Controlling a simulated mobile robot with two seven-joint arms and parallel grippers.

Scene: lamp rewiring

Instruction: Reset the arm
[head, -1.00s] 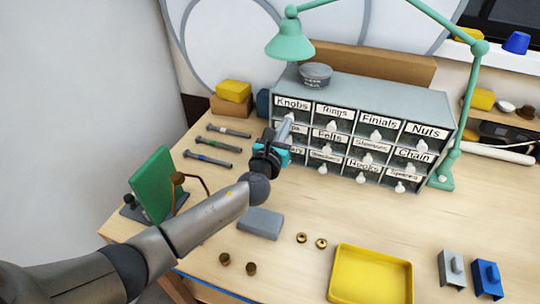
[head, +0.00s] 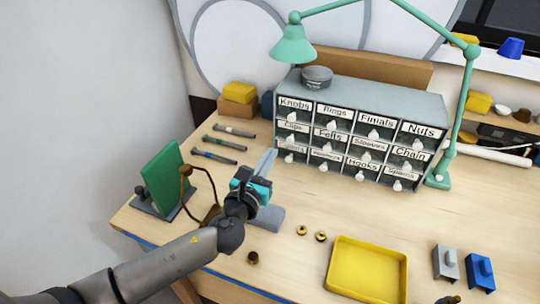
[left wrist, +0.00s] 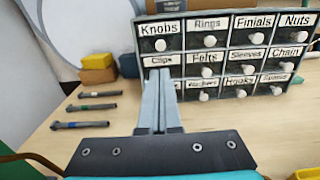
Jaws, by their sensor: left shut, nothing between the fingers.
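My left gripper (head: 268,163) is shut and empty. It is above the table in front of the drawer cabinet, its fingers pointing toward the cabinet's left side. In the left wrist view its closed fingers (left wrist: 158,100) overlap the cabinet's lower left drawers. The grey cabinet (head: 385,98) has labelled drawers with white knobs, such as Knobs, Rings, Finials and Nuts; all look shut. My right gripper cannot be made out; only a small dark piece shows at the bottom edge of the head view.
A yellow tray (head: 368,272), two brass rings (head: 311,234), a grey block (head: 268,219) and a grey and a blue fixture (head: 480,272) lie in front. Several screwdriver-like tools (head: 220,143), a green panel (head: 163,178) and a curved brown stand (head: 208,180) are left. A green lamp (head: 295,45) overhangs the cabinet.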

